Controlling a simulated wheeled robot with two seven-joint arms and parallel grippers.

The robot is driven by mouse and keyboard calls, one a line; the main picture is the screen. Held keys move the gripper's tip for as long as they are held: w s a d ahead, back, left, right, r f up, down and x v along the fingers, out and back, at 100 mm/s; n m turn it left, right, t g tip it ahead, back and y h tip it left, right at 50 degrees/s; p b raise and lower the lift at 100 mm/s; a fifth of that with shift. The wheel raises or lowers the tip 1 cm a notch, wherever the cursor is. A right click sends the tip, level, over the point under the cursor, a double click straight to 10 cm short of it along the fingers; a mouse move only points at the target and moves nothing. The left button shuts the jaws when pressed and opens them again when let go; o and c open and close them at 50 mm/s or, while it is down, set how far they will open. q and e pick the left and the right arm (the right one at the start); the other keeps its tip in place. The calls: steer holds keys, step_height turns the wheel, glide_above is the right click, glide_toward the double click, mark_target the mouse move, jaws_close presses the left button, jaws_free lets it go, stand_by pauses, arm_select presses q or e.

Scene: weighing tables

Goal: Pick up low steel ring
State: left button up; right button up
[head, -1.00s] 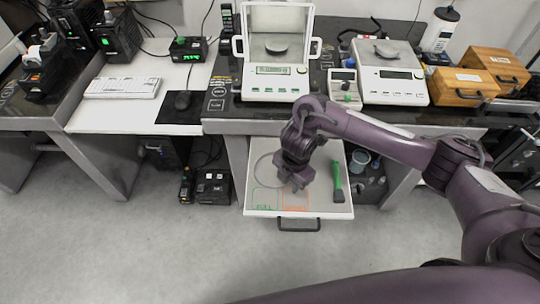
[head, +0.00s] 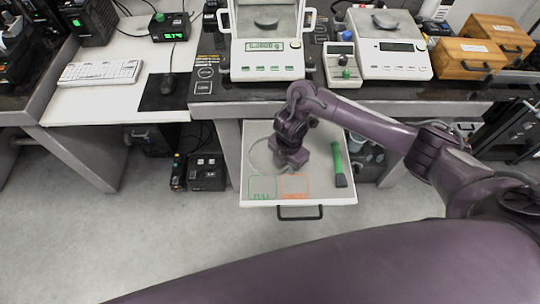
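The low steel ring (head: 250,155) shows as a thin pale arc in the open drawer (head: 333,195) under the bench, in the head view. Its right part is hidden behind my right gripper. My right gripper (head: 287,170) points down into the drawer at the ring's right side, over or near the top of the green and orange marked squares. Its fingers are small and mostly hidden by the wrist, so I cannot tell whether they are open or touch the ring. My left gripper is not in view.
A green-handled brush (head: 338,160) lies in the drawer to the right of my gripper. Green (head: 262,188) and orange (head: 294,186) squares mark the drawer's front. Two balances (head: 266,60) (head: 388,58) stand on the bench above. The floor before the drawer is clear.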

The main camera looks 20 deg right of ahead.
jaws_close()
stand_by(0.4)
